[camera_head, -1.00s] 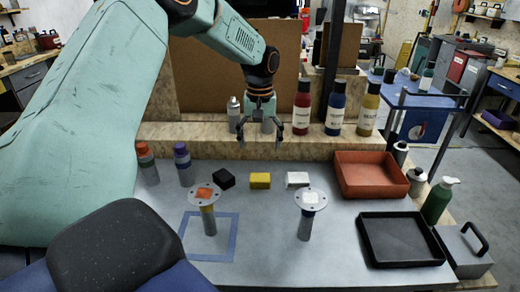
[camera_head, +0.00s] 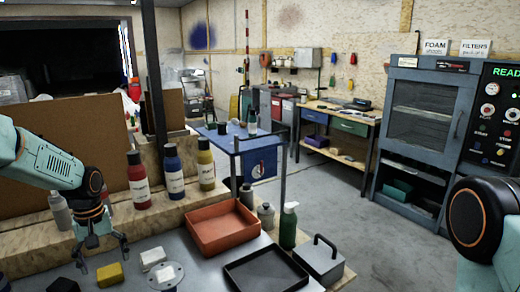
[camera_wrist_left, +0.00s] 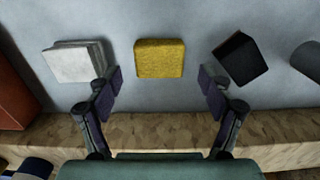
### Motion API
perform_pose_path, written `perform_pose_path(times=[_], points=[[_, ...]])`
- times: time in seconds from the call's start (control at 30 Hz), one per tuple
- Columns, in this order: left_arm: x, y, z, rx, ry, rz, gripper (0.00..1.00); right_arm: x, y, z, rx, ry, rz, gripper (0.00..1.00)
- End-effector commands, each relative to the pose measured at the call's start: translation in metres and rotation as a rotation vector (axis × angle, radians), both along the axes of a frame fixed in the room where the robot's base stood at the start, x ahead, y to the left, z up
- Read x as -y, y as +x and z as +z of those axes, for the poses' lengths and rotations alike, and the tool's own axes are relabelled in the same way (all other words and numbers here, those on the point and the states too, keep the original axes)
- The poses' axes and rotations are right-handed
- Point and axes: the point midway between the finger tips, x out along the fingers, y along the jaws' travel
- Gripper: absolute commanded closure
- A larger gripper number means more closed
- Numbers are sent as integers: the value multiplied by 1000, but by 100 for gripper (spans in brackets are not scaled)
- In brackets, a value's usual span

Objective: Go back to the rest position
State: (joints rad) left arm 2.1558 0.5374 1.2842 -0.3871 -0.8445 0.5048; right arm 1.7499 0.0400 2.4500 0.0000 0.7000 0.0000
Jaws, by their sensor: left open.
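My left gripper (camera_head: 101,254) is open and empty above the bench, near its back ledge. In the left wrist view the open fingers (camera_wrist_left: 160,88) point toward a yellow block (camera_wrist_left: 160,58), which lies apart from them. A white block (camera_wrist_left: 75,62) lies to the left and a black block (camera_wrist_left: 240,58) to the right. In the head view the yellow block (camera_head: 109,274), the white block (camera_head: 152,258) and part of the black block (camera_head: 64,286) show at the lower left. Part of my right arm shows at the right edge; its gripper is out of view.
Red, blue and yellow bottles (camera_head: 174,173) stand on the wooden ledge (camera_head: 30,242). An orange tray (camera_head: 258,222), a black tray (camera_head: 236,273), a green bottle (camera_head: 288,226) and a grey box (camera_head: 325,268) are on the bench. A blue cart (camera_head: 232,140) stands behind; grey floor (camera_head: 370,215) is open.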

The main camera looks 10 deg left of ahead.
Motion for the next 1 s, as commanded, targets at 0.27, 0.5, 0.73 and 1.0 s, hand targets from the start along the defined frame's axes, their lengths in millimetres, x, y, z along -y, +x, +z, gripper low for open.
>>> perform_pose_path(times=[0.27,0.5,0.73,1.0], points=[[0,2,-25,6,1,-1,20,0,0,-3,0,0,0,45],[0,0,-8,2,1,-1,20,0,0,-1,0,0,0,45],[0,0,-7,1,1,-1,20,0,0,-1,0,0,0,45],[0,0,-16,-2,1,-1,20,0,0,-2,0,0,0,45]])
